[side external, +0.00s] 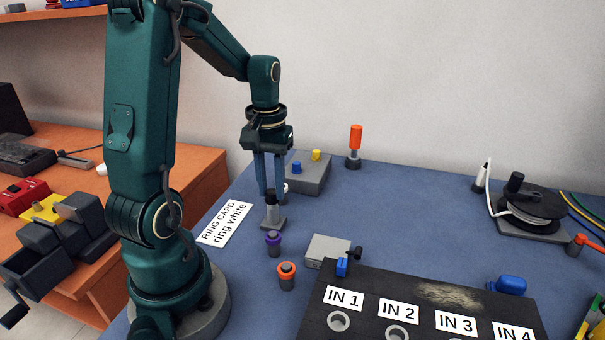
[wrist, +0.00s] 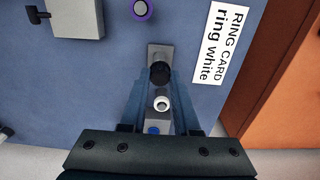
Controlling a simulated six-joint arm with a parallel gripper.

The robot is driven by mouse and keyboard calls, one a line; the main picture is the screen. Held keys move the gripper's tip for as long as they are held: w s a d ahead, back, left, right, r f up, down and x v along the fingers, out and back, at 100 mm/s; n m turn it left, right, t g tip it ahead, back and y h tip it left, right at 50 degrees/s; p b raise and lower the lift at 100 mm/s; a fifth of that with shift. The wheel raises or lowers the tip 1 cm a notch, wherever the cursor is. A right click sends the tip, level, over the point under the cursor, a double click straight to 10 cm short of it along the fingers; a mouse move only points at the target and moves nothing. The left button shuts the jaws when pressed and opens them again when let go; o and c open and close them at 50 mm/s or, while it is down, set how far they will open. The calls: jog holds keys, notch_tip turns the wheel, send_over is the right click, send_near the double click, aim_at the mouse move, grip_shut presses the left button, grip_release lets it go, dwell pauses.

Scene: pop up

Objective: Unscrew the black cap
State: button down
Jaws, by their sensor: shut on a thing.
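The black cap (wrist: 160,74) sits on top of a small grey post (side external: 272,212) with a flat grey base (wrist: 160,51). In the side view, the cap (side external: 271,198) is partly covered by my fingers. My gripper (side external: 272,192) points straight down over the post. In the wrist view, my gripper (wrist: 160,78) has one finger on each side of the cap and is shut on it. The post stands upright, and its upper part is hidden below the cap from above.
A white-topped piece (wrist: 161,103) stands close behind the fingers. A grey box (side external: 312,178) with blue and yellow knobs lies behind. Purple-topped (side external: 273,243) and orange-topped (side external: 287,275) cylinders stand in front. A "ring white" card (side external: 225,223) lies left; a dark IN-labelled panel (side external: 425,303) is right.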

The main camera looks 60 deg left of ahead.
jog(key=n, duration=1.2)
jog(key=shift+r, duration=2.65)
jog(key=shift+r, duration=2.5)
